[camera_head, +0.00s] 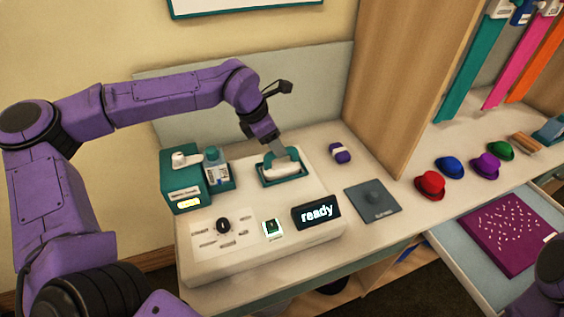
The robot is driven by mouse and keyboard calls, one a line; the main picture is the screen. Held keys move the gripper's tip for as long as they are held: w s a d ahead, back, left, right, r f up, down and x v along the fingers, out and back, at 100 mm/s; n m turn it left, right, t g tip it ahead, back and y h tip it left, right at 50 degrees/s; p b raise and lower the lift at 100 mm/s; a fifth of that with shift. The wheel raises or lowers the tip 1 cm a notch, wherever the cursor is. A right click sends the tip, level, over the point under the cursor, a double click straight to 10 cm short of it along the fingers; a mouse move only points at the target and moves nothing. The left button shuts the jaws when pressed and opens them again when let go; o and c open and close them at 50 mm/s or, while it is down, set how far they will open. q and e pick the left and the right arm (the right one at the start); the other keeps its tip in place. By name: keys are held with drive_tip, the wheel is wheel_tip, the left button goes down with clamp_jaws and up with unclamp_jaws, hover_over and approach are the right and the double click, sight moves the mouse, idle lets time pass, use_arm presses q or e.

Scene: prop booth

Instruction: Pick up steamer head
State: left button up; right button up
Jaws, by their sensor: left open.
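The far side of the piece is hidden. My right gripper is out of the picture; only a purple part of my right arm shows at the lower right.
The console has a dial (222,226), a green button (271,228) and a display (317,212) reading "ready". A teal unit (186,190) stands left of the cradle. A purple roll (340,153) and grey plate (373,201) lie to the right. Several small hats line the counter beyond a wooden partition (400,80).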

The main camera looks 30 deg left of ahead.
sight(281, 161)
use_arm(q)
drive_tip(key=shift+s+f+p, duration=0.1)
drive_tip(key=shift+f+p, duration=0.25)
drive_tip(key=shift+f, duration=0.4)
drive_tip(key=w+f, duration=0.2)
drive_tip(key=f, duration=0.1)
drive_tip(key=w+f, duration=0.1)
drive_tip(key=shift+w+d+f, duration=0.2)
drive_tip(key=shift+w+d, duration=0.1)
drive_tip(key=shift+d, duration=0.05)
drive_tip(key=shift+s+r, duration=0.3)
drive_tip(key=shift+s, duration=0.1)
drive_tip(key=shift+c, duration=0.7)
drive_tip(key=shift+s+r, duration=0.1)
drive_tip(key=shift+s, duration=0.1)
drive_tip(key=c, duration=0.5)
clamp_jaws()
drive_tip(key=shift+w, duration=0.15)
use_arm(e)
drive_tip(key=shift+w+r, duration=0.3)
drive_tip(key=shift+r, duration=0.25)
